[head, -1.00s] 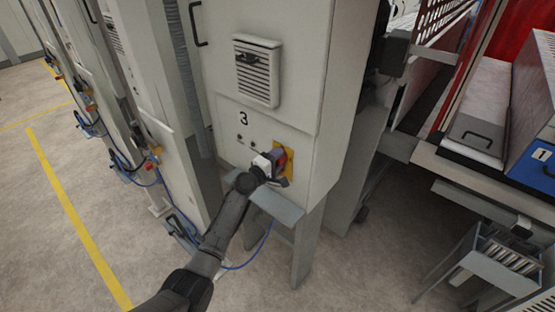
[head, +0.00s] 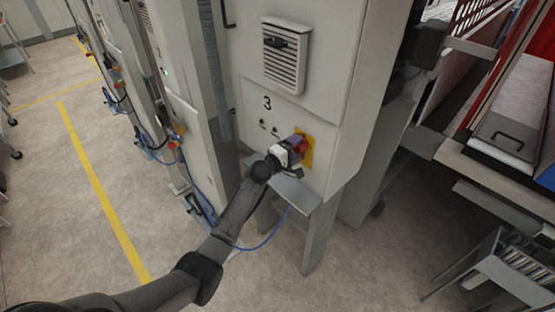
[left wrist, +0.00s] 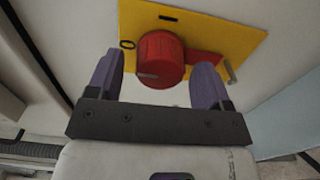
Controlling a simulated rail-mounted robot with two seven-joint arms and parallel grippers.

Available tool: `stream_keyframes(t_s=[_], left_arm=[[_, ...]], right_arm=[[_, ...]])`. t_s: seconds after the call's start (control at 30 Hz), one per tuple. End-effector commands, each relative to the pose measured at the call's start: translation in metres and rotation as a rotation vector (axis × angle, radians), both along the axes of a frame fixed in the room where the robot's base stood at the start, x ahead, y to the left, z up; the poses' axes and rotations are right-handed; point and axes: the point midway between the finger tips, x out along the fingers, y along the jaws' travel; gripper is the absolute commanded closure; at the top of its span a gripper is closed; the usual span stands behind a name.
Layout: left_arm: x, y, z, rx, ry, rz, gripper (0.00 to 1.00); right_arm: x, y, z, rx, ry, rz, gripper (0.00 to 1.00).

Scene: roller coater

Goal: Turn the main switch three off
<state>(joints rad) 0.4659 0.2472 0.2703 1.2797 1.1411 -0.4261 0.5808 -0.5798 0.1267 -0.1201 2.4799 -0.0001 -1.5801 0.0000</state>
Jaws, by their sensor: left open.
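The main switch is a red rotary knob (left wrist: 160,58) on a yellow plate (left wrist: 215,28), on the lower front of the cabinet marked 3 (head: 267,102). In the head view the red knob (head: 302,145) is partly covered by my left gripper (head: 291,152). In the left wrist view my left gripper (left wrist: 158,68) is open. One purple finger stands on each side of the knob, with gaps visible, the right one narrow. I cannot tell whether a finger touches it. A red pointed tab extends right from the knob, behind the right finger. My right gripper is not in view.
A grey ledge (head: 296,191) juts out below the switch, with a blue cable (head: 268,238) hanging nearby. A louvred vent (head: 284,55) sits above. More cabinets with similar switches line the left. The floor at left, with a yellow line (head: 95,180), is largely clear.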

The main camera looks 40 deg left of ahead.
Motion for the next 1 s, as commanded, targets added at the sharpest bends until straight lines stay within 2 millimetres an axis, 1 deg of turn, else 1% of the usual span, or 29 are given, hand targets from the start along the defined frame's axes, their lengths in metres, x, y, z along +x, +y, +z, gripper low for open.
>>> stream_keyframes(t_s=[0.03, 0.3, 0.5, 0.7, 0.83, 1.0], left_arm=[[-0.010, 0.000, 0.001, 0.003, 0.002, 0.001, 0.27], [-0.062, 0.002, -0.001, 0.002, 0.003, 0.000, 0.27], [-0.094, 0.003, -0.001, 0.002, 0.002, 0.000, 0.27], [-0.113, 0.004, -0.001, 0.001, 0.001, 0.000, 0.27], [-0.118, 0.004, 0.000, 0.001, 0.001, 0.000, 0.27], [-0.119, 0.004, 0.000, 0.000, 0.001, 0.000, 0.27]], right_arm=[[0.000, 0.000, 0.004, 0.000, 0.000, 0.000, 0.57], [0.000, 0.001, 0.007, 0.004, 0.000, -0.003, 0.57], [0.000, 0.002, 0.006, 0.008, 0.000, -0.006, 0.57], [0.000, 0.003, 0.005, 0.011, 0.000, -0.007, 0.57], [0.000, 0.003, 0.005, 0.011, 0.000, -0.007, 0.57], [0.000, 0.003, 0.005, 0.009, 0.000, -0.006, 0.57]])
